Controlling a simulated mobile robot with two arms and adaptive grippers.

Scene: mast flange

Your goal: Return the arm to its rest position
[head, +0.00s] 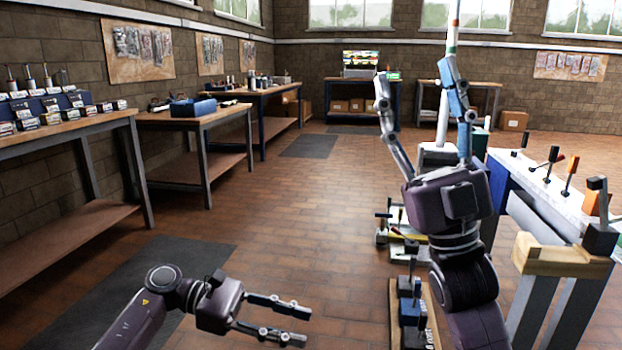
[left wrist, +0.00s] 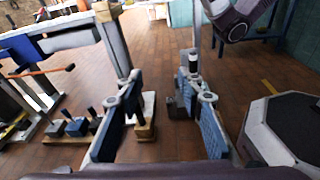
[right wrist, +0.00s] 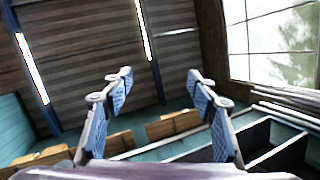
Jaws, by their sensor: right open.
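My left gripper (head: 302,326) is low at the front, pointing right above the brick floor. Its fingers are apart, and in the left wrist view (left wrist: 160,90) nothing is held between them. My right gripper (head: 414,70) points upward at the right, its fingers spread wide. The right wrist view (right wrist: 160,78) shows only the ceiling and far wall between them. A pale mast (head: 453,25) with coloured bands rises behind the right gripper's right finger, which hides part of it. I cannot tell whether they touch.
A white-topped workbench (head: 515,172) with several handled tools stands right of my right arm. A wooden block (head: 560,258) is at its near end. Tool blocks stand on a board (head: 432,312) below. Workbenches (head: 200,122) line the left wall. Floor in the middle (head: 290,235) is clear.

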